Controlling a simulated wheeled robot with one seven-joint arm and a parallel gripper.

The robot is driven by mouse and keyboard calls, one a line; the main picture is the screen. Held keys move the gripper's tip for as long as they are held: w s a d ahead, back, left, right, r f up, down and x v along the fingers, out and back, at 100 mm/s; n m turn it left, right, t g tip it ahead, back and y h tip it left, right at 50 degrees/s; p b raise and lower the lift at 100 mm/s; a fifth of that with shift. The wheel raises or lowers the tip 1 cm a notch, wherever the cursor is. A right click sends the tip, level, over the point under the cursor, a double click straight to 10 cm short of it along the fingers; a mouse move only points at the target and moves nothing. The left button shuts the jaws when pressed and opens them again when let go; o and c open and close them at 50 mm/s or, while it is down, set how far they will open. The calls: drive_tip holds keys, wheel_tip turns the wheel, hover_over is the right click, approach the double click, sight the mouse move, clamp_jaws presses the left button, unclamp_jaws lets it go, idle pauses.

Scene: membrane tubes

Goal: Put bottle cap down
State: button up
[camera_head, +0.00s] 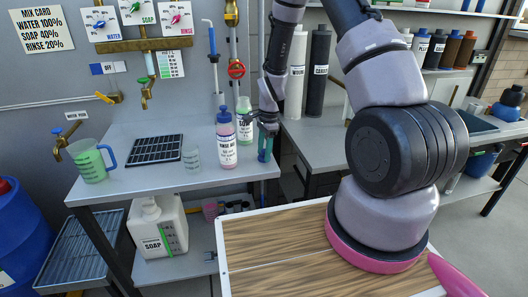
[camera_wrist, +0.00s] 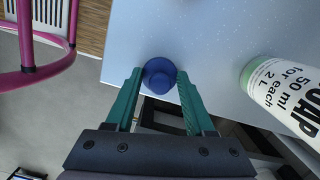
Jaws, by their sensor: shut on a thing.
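My gripper (camera_wrist: 159,80) is shut on a blue bottle cap (camera_wrist: 159,74), which sits between the teal fingertips in the wrist view. In the head view my gripper (camera_head: 265,150) is low over the right end of the grey table (camera_head: 130,187), near its edge. Whether the cap touches the tabletop is unclear. The soap bottle (camera_wrist: 285,92) is to the right of the cap in the wrist view, apart from it. In the head view this bottle (camera_head: 244,122) stands upright, left of my gripper. A pink rinse bottle (camera_head: 226,145) with a blue top stands in front of it.
A measuring glass (camera_head: 192,159), a black grid (camera_head: 155,150) and a green jug (camera_head: 90,162) stand farther left on the table. White and black canisters (camera_head: 318,72) stand behind my arm. A large soap can (camera_head: 160,228) is on the shelf below. The table's front middle is clear.

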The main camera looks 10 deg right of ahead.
drive_tip(key=shift+f, duration=0.2)
drive_tip(key=o, duration=1.3)
drive_tip(key=shift+r, duration=0.1)
drive_tip(key=s+d+r+n+t, duration=0.2)
drive_tip(key=s+r, duration=0.1)
drive_tip(key=r, duration=1.3)
drive_tip(key=s+d+r+n+t, duration=0.1)
drive_tip(key=s+d+r+n, duration=0.15)
drive_tip(key=r, duration=1.35)
drive_tip(key=s+r+n+t, duration=0.1)
drive_tip(key=s+r+n, duration=0.1)
drive_tip(key=s, duration=0.3)
drive_tip(key=s+d+r+n+t, duration=0.1)
drive_tip(key=s+r+n+t, duration=0.1)
drive_tip(key=s+r, duration=0.3)
drive_tip(key=s+r+n+t, duration=0.1)
drive_tip(key=s+r+n, duration=0.1)
drive_tip(key=s+r, duration=0.2)
drive_tip(key=shift+s+d+n+t+y, duration=0.15)
drive_tip(key=shift+s+n+t+y, duration=0.2)
drive_tip(key=shift+s, duration=1.15)
